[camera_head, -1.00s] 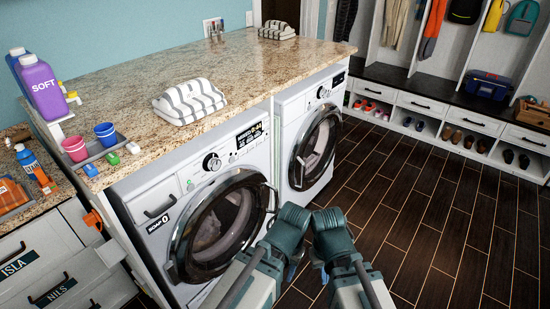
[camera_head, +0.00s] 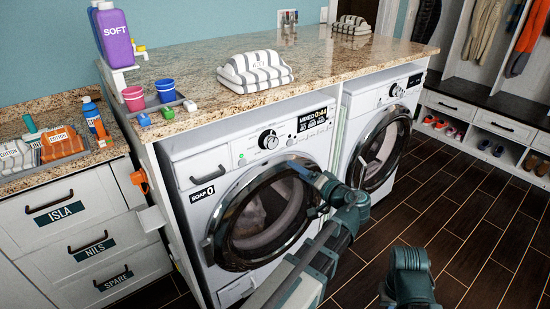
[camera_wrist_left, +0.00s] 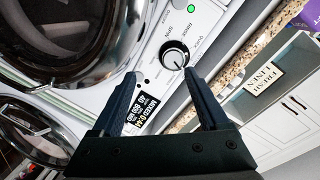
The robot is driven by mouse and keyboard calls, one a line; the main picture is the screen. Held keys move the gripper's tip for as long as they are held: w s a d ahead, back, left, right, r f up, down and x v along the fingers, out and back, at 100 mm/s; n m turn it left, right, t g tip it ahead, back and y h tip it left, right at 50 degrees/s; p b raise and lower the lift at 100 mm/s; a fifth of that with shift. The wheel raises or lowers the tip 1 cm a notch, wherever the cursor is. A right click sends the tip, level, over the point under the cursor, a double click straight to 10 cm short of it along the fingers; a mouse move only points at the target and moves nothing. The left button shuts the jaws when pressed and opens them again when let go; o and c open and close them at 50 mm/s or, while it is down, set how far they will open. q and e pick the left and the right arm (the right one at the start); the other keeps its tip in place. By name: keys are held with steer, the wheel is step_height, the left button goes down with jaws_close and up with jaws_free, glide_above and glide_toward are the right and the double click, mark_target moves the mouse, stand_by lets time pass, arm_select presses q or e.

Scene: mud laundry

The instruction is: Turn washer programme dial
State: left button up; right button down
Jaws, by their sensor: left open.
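The white washer (camera_head: 185,152) stands under the counter at the left, its round door closed. Its programme dial (camera_head: 268,140) is a round knob with a dark centre, left of a lit black display (camera_head: 312,119) reading MIXED 0:44. In the left wrist view the dial (camera_wrist_left: 174,55) shows whole, just beyond the fingertips and a little nearer the right finger. My left gripper (camera_wrist_left: 161,73) is open and empty, its fingers either side of the view below the dial and not on it. In the head view my left forearm bends toward the washer door. My right gripper is out of frame.
A second machine (camera_head: 385,98) stands to the right. An orange item (camera_head: 140,181) hangs at the counter's left side. Dark floor is clear at right.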

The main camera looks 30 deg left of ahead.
mark_target(274, 143)
arm_select(q)
steer(key=shift+t+y, duration=0.5)
steer(key=shift+y, duration=0.3)
steer(key=x, duration=0.5)
steer(key=r+x, duration=0.1)
steer(key=x, duration=0.9)
steer(key=shift+w+r+b, duration=0.35)
steer(key=shift+w+r, duration=0.05)
steer(key=shift+w, duration=0.1)
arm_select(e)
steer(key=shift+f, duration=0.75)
arm_select(q)
steer(key=c, duration=1.1)
steer(key=shift+m, duration=0.3)
